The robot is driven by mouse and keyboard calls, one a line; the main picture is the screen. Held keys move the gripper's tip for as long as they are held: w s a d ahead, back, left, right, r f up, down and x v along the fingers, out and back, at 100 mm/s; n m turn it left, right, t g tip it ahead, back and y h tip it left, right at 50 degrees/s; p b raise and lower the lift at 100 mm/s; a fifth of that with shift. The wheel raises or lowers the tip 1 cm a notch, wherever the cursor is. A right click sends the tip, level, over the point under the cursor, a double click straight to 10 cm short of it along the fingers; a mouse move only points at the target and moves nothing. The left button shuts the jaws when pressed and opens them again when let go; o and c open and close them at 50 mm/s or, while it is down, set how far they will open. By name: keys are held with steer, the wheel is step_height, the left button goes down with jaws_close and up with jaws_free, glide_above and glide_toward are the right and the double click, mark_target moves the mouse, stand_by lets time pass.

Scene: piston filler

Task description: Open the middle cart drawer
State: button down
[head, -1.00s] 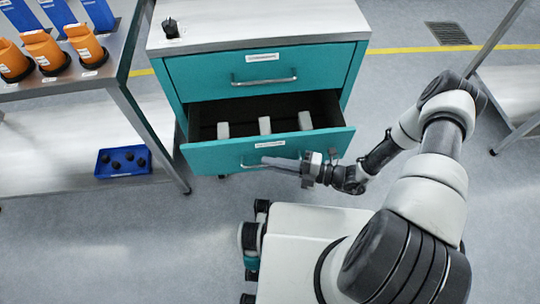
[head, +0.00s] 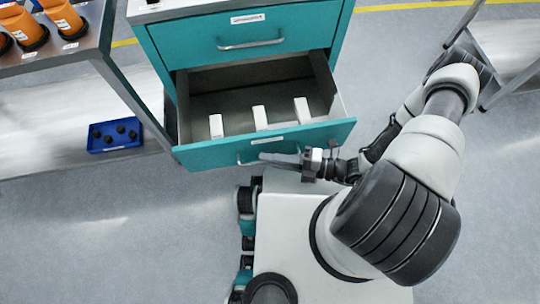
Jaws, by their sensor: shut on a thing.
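The teal cart (head: 160,52) stands at the top middle of the head view. Its middle drawer (head: 200,157) is pulled well out, and its grey inside shows. Several white blocks stand in the drawer in a row, such as the one at the left (head: 216,127). My gripper (head: 272,158) is at the front of this drawer, shut on its handle (head: 246,161). The fingers hide most of the handle. The drawer above (head: 290,22) is closed, with its handle (head: 252,44) free. Anything below the open drawer is hidden.
A metal table (head: 85,55) with orange containers (head: 66,18) stands at the left. A blue bin (head: 114,136) with several dark round pieces lies on a low shelf. A metal frame (head: 462,25) stands at the upper right, near my arm. The floor at lower left is clear.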

steer(key=c, duration=1.8)
jaws_free()
steer(key=shift+c, duration=0.2)
steer(key=s+d+r, duration=0.1)
steer(key=s+d, duration=0.1)
steer(key=d, duration=1.5)
steer(key=shift+s+d+r+p, duration=0.15)
steer(key=shift+s+r+p, duration=0.1)
steer(key=shift+p, duration=0.1)
steer(key=shift+s+f, duration=0.1)
steer(key=shift+s, duration=0.05)
